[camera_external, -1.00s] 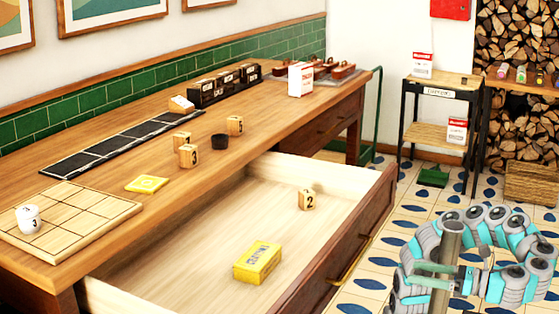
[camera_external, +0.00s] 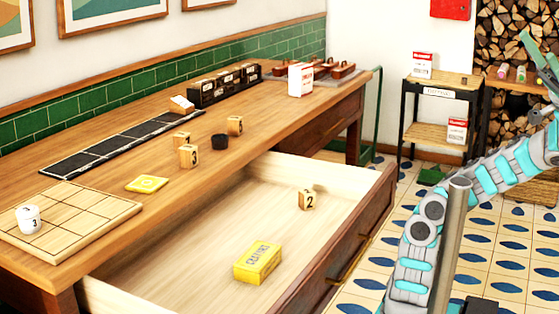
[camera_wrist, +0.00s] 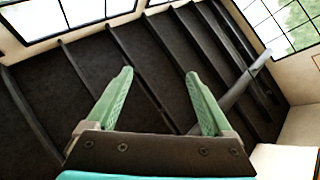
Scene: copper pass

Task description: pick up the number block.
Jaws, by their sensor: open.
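A wooden number block marked 2 (camera_external: 306,199) sits in the open drawer, towards its right end. A block marked 3 (camera_external: 188,156) stands on the table, with another wooden block (camera_external: 181,139) just behind it and a third (camera_external: 235,125) to the right. A white round piece marked 3 (camera_external: 28,219) sits on the wooden grid board (camera_external: 72,217). My gripper (camera_wrist: 158,90) is open and empty in the wrist view, facing dark ceiling panels and windows. In the external view its green fingers (camera_external: 540,57) are raised at the right edge, far from the blocks.
A yellow box (camera_external: 257,263) lies in the drawer (camera_external: 205,255). A black cup (camera_external: 219,141), a yellow square (camera_external: 147,184) and a black strip (camera_external: 100,143) are on the table. A shelf cart (camera_external: 440,92) stands behind.

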